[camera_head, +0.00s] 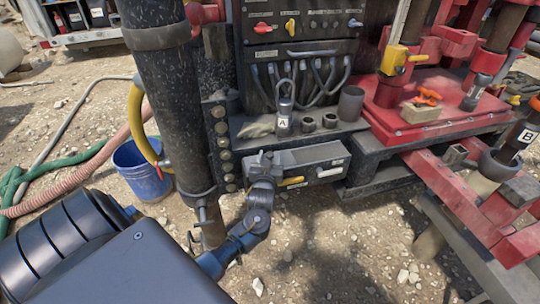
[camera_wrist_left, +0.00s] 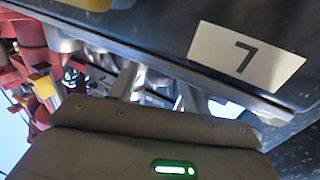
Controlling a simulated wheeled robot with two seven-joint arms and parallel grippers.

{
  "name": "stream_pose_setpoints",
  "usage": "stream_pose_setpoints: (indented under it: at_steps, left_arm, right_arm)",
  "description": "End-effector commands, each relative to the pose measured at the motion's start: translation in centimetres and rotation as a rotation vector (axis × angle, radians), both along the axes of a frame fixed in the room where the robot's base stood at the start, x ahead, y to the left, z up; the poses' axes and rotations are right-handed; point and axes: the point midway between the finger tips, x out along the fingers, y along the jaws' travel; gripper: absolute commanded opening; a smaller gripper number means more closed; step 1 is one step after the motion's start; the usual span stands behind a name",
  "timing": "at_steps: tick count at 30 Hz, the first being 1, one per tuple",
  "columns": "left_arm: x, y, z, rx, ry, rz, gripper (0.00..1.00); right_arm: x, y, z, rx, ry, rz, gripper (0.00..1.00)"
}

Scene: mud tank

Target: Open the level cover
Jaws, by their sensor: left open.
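My left arm comes in from the lower left in the head view. Its gripper (camera_head: 263,160) is at the left end of a dark grey box front with a yellow handle (camera_head: 291,181) and a white handle (camera_head: 330,172). In the left wrist view the gripper's fingers (camera_wrist_left: 160,88) are spread apart, just under a dark panel with a white label "7" (camera_wrist_left: 247,55). I see nothing held between them. I cannot tell which part is the level cover, or whether the gripper touches the panel. My right gripper is out of view.
A thick black upright pipe (camera_head: 165,95) stands left of the gripper. A blue bucket (camera_head: 143,168) stands on the gravel. Red machinery (camera_head: 425,110) fills the right. Open gravel lies below the box.

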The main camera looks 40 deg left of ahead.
Motion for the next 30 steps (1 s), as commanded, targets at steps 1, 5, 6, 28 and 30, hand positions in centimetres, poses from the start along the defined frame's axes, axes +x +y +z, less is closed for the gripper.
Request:
stream_pose_setpoints:
  at_steps: [1, 5, 6, 28, 30]
  left_arm:
    - [0.55, 0.22, 0.04, 0.001, 0.0, -0.001, 0.47]
    - [1.19, 0.68, 0.01, 0.0, 0.0, 0.0, 0.47]
    - [1.29, 0.76, 0.02, 0.0, 0.0, 0.0, 0.47]
    - [1.34, 0.75, -0.01, 0.0, 0.0, -0.001, 0.0]
    - [1.34, 0.76, -0.01, -0.001, 0.0, 0.0, 0.0]
  right_arm:
    - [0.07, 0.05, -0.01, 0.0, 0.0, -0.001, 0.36]
    - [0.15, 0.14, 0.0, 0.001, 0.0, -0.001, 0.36]
    - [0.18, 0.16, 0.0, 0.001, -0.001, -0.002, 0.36]
    - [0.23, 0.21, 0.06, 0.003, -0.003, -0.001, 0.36]
    - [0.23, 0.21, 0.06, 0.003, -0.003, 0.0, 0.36]
